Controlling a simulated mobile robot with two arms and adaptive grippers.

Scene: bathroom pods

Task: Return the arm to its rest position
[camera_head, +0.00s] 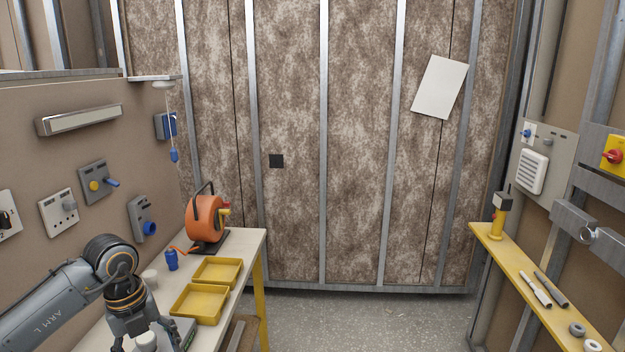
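My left arm (50,305), marked "ARM L", reaches in from the lower left. My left gripper (143,341) points down over the near end of the left workbench (245,245). Its fingers look spread apart, with a small white round piece (146,341) showing between them. I see no clear grip on that piece, and the fingertips are partly cut off by the bottom edge. A grey box (183,333) lies right beside the gripper. My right gripper is not in view.
Two yellow trays (226,285), an orange cable reel (205,220), a blue plug (171,260) and a white cup (150,277) stand on the bench. Switches line the left wall. A yellow shelf (515,265) runs along the right. The floor (370,320) between is clear.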

